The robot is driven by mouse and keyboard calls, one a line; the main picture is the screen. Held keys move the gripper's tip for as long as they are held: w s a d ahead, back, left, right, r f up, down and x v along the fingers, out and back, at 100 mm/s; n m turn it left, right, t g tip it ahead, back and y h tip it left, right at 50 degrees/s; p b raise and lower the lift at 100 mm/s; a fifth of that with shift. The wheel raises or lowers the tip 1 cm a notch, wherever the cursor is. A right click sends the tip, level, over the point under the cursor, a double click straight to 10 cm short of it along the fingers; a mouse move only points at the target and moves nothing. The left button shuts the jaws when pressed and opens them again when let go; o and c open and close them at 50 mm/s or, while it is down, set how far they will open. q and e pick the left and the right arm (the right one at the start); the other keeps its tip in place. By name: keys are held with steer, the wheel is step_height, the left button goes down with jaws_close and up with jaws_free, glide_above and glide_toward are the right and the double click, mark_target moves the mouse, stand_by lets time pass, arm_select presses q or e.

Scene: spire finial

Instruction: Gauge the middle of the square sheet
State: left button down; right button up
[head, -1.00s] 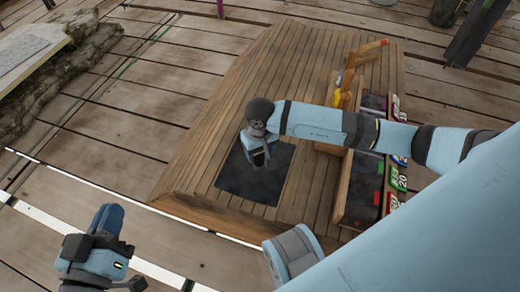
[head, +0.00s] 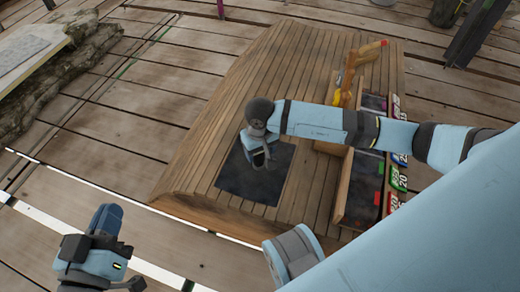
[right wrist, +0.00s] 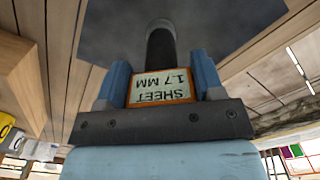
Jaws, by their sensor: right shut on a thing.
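The dark square sheet (head: 265,186) lies flat on the slatted wooden bench. My right gripper (head: 259,160) is over the sheet's upper middle in the head view, and the arm hides part of it. In the right wrist view, my right gripper (right wrist: 163,88) is shut on a gauge (right wrist: 160,44) with a dark round barrel. Its small screen reads "SHEET 1.7 MM". The barrel points at the sheet (right wrist: 215,22); its tip is hard to see, but the reading fits contact. My left gripper (head: 108,222) hangs empty at the lower left, away from the bench; its jaw gap is unclear.
A wooden rack (head: 345,190) with dark compartments and numbered coloured tags (head: 397,178) stands right of the sheet. The bench's left part (head: 240,90) is clear.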

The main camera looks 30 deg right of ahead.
steer(key=shift+f, duration=0.1)
steer(key=shift+r+p, duration=0.85)
steer(key=shift+r, duration=0.4)
steer(key=shift+r+p, duration=0.45)
steer(key=shift+r, duration=0.2)
steer(key=shift+r+p, duration=0.35)
steer(key=shift+r, duration=0.35)
arm_select(q)
step_height(320, 180, up, 3)
steer(key=shift+d+f, duration=0.15)
steer(key=shift+f, duration=0.05)
steer(key=shift+w+f, duration=0.1)
